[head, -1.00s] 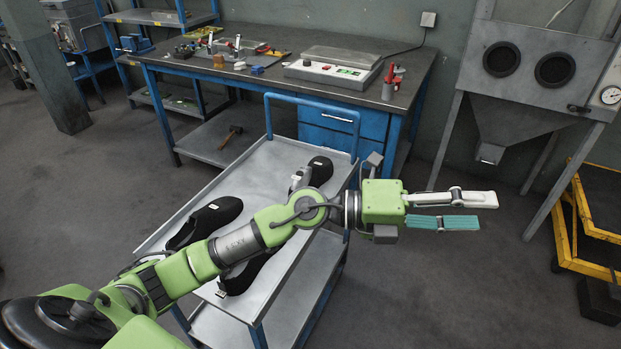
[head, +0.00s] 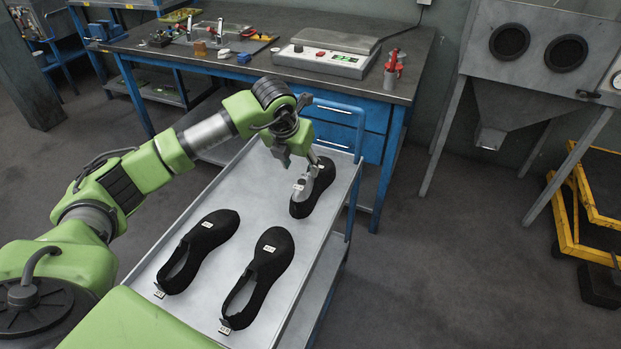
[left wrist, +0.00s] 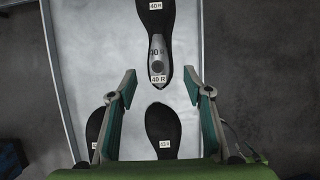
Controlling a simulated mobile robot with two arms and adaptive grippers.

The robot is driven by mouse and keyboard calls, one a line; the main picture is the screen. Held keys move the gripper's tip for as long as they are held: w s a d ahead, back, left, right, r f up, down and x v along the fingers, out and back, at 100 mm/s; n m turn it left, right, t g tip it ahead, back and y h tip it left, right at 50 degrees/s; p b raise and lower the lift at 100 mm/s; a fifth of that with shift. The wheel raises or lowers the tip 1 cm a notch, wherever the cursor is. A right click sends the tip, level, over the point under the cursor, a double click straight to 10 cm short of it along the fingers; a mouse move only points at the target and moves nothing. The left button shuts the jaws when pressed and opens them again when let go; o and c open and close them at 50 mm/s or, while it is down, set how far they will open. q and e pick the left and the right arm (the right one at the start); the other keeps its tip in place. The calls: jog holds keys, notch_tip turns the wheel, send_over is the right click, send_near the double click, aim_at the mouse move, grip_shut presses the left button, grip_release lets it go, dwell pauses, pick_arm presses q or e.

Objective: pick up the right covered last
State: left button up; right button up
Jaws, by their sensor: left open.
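The covered last (head: 326,186) is a black upper with a grey last showing in its opening, at the far end of the trolley top. In the left wrist view the covered last (left wrist: 155,22) bears labels reading 40 R and lies ahead of and between my fingers. My left gripper (left wrist: 160,76) is open and empty, pointing down over the heel end. In the head view my left gripper (head: 298,158) is partly hidden by its own wrist. My right gripper is not in view.
Two more black shoes, one left (head: 205,240) and one right (head: 270,258), lie on the nearer part of the grey trolley (head: 226,195). The trolley has a raised rim and a blue handle (head: 340,110). A workbench (head: 400,75) stands behind it.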

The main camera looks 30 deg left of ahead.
aim_at(306, 176)
pick_arm(q)
jog(key=x, duration=0.3)
jog(key=p+x, duration=0.1)
jog(key=x, duration=0.2)
jog(key=shift+w+a, duration=0.15)
jog(key=shift+w, duration=0.05)
jog(key=p+x, duration=0.1)
jog(key=x, duration=0.2)
jog(key=shift+w+f, duration=0.1)
jog(key=shift+w, duration=0.05)
jog(key=shift+f, duration=0.15)
grip_shut()
jog(key=shift+w+r, duration=0.15)
jog(key=shift+r, duration=0.2)
jog(key=shift+f, duration=0.1)
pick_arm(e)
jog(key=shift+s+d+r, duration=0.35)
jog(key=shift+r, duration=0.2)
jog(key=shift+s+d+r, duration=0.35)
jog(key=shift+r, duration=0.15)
